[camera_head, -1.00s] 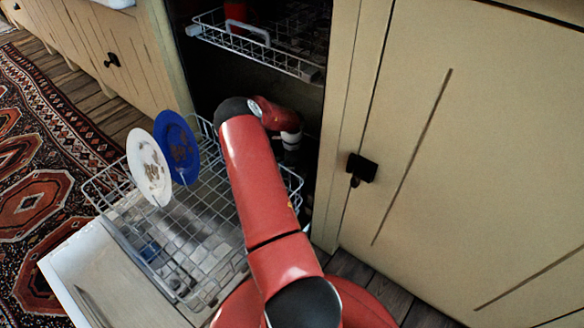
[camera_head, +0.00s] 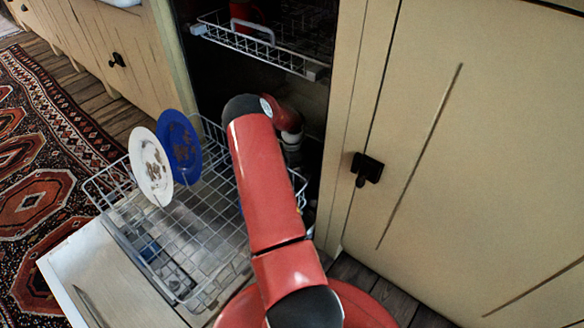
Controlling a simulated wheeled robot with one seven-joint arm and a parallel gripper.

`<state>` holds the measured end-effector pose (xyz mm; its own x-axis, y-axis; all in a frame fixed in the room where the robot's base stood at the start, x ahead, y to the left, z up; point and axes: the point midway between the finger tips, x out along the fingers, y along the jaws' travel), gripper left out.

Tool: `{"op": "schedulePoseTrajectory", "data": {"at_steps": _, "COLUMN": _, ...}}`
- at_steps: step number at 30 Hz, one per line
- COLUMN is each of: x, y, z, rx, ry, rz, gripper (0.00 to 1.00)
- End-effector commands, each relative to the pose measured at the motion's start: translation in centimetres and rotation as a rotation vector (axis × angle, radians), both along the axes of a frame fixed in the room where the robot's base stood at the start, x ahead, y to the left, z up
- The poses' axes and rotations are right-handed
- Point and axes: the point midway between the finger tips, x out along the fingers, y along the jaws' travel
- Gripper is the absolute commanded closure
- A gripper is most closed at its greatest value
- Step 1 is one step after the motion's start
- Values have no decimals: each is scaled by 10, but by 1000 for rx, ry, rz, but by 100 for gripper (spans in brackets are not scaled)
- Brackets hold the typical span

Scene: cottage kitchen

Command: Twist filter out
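The filter is not visible; the dark inside of the dishwasher and my arm hide the tub floor where my arm reaches. My red arm extends over the right side of the pulled-out lower rack (camera_head: 215,235) and bends into the dishwasher opening. My gripper is hidden inside, beyond the arm's bend and behind the rack's right edge, so its fingers cannot be seen.
A white plate (camera_head: 150,166) and a blue plate (camera_head: 180,147), both soiled, stand upright in the lower rack above the open door (camera_head: 95,272). The upper rack (camera_head: 262,40) holds a red item (camera_head: 246,14). Cabinets with black knobs (camera_head: 367,168) flank the opening.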

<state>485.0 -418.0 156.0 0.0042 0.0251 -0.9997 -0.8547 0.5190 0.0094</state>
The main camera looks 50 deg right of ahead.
Motion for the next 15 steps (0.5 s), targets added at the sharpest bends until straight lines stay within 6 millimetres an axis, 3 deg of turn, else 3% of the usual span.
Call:
{"op": "schedulePoseTrajectory", "data": {"at_steps": 1, "x": -8, "y": -17, "z": 2, "rx": -39, "ry": 6, "rz": 6, "gripper": 56}}
{"op": "schedulePoseTrajectory", "data": {"at_steps": 3, "x": -8, "y": -17, "z": 2, "rx": -39, "ry": 6, "rz": 6, "gripper": 57}}
{"op": "schedulePoseTrajectory", "data": {"at_steps": 4, "x": -8, "y": -17, "z": 2, "rx": -39, "ry": 6, "rz": 7, "gripper": 14}}
{"op": "schedulePoseTrajectory", "data": {"at_steps": 7, "x": -9, "y": -17, "z": 1, "rx": -38, "ry": 8, "rz": 6, "gripper": 1}}
{"op": "schedulePoseTrajectory", "data": {"at_steps": 15, "x": -11, "y": -16, "z": 1, "rx": -35, "ry": 11, "rz": 4, "gripper": 0}}
